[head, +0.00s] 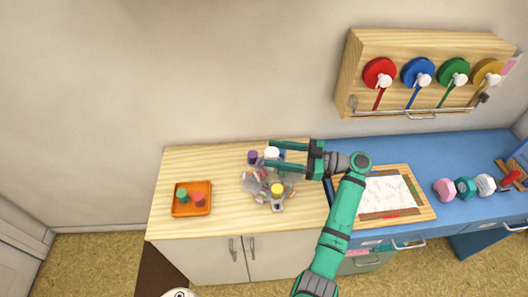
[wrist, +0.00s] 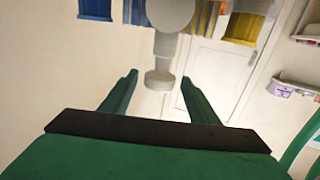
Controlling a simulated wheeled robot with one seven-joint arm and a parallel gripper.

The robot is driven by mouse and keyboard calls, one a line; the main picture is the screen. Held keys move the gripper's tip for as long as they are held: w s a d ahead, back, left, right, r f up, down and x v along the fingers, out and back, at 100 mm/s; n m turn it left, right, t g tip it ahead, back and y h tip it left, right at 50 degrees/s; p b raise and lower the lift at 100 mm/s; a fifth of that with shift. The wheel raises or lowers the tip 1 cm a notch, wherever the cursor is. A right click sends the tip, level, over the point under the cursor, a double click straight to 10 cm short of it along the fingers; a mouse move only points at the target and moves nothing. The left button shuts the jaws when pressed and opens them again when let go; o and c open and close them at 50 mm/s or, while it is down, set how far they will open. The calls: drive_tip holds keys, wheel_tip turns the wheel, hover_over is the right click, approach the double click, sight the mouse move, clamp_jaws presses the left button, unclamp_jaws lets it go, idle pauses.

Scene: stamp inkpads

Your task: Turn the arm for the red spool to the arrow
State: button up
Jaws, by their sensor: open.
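The red spool (head: 375,67) is on the wooden wall rack at upper right, with a white knob on its front and a red strip running down. A grey carousel-like stand (head: 277,205) with several colored caps sits on the pale wooden counter. My gripper (head: 268,154) reaches left over the stand's far side, its green fingers apart around a white-topped part (head: 272,153). In the wrist view, my open fingers (wrist: 160,78) flank a pale grey post with a round head (wrist: 158,80); I cannot tell whether they touch it. I can make out no arrow, nor which arm belongs to red.
An orange tray (head: 178,209) with a green and a red piece is on the counter's left. Blue, green and yellow spools hang beside the red one. A framed sheet (head: 390,194) and several dumbbell-like pieces (head: 465,187) are on the blue desk.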

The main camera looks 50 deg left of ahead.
drive_tip(key=shift+v, duration=2.65)
drive_tip(key=shift+f, duration=0.1)
drive_tip(key=c, duration=0.8)
drive_tip(key=shift+s+d+f+m, duration=0.1)
drive_tip(key=shift+s+f+m, duration=0.1)
drive_tip(key=shift+m, duration=0.4)
drive_tip(key=c, duration=0.5)
drive_tip(key=m+t, duration=0.1)
drive_tip(key=m, duration=0.1)
drive_tip(key=f+m+t, duration=0.1)
drive_tip(key=m, duration=0.1)
drive_tip(key=d+m+t, duration=0.1)
drive_tip(key=shift+s+f+m, duration=0.2)
drive_tip(key=shift+f+m, duration=0.05)
drive_tip(key=shift+m, duration=0.15)
clamp_jaws()
drive_tip(key=m+t, duration=0.1)
drive_tip(key=d+m+t, duration=0.1)
drive_tip(key=m, duration=0.1)
drive_tip(key=f+m+t, duration=0.1)
drive_tip(key=m, duration=0.1)
drive_tip(key=shift+d, duration=0.3)
drive_tip(key=d+m+t+h, duration=0.2)
drive_tip(key=d+m+t, duration=0.55)
drive_tip(key=m, duration=0.85)
drive_tip(key=x, duration=1)
drive_tip(key=shift+w+d+f, duration=0.15)
drive_tip(key=shift+d+f, duration=0.1)
drive_tip(key=shift+f, duration=0.1)
